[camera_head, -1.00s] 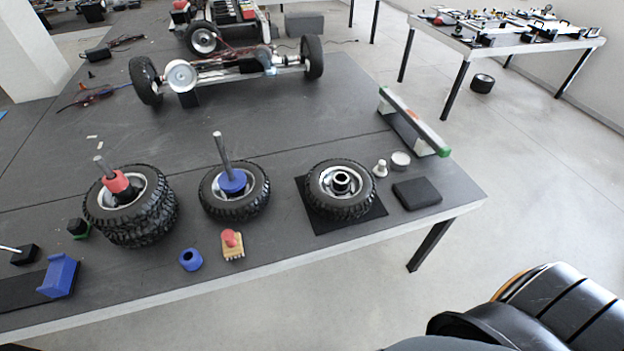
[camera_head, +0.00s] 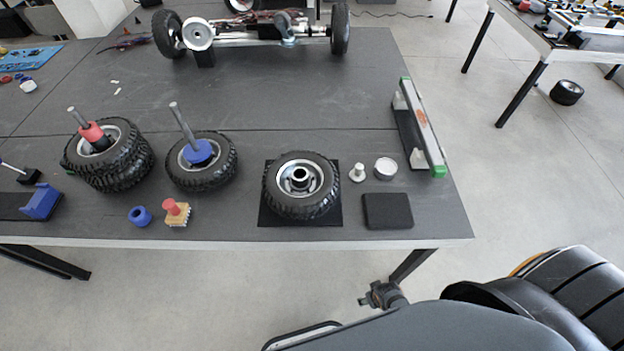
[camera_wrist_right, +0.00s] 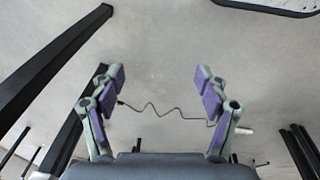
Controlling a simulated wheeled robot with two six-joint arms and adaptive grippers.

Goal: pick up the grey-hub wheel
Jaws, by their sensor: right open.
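A black-tyred wheel with a bare grey hub (camera_head: 301,185) lies flat on a square black mat (camera_head: 330,217) near the table's front edge. A second wheel (camera_head: 205,178) to its left has a blue collar and a grey rod in its hub. A stack of wheels (camera_head: 122,168) farther left has a red collar and rod. Part of my right gripper (camera_head: 382,295) shows below the table's front edge, away from all the wheels. My left gripper is not in view.
Right of the mat are a black block (camera_head: 387,211), a grey disc (camera_head: 385,169), a small pale knob (camera_head: 357,173) and a green-ended level (camera_head: 424,130). A blue ring (camera_head: 139,216) and red-topped block (camera_head: 176,212) lie left. A chassis (camera_head: 265,30) stands behind.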

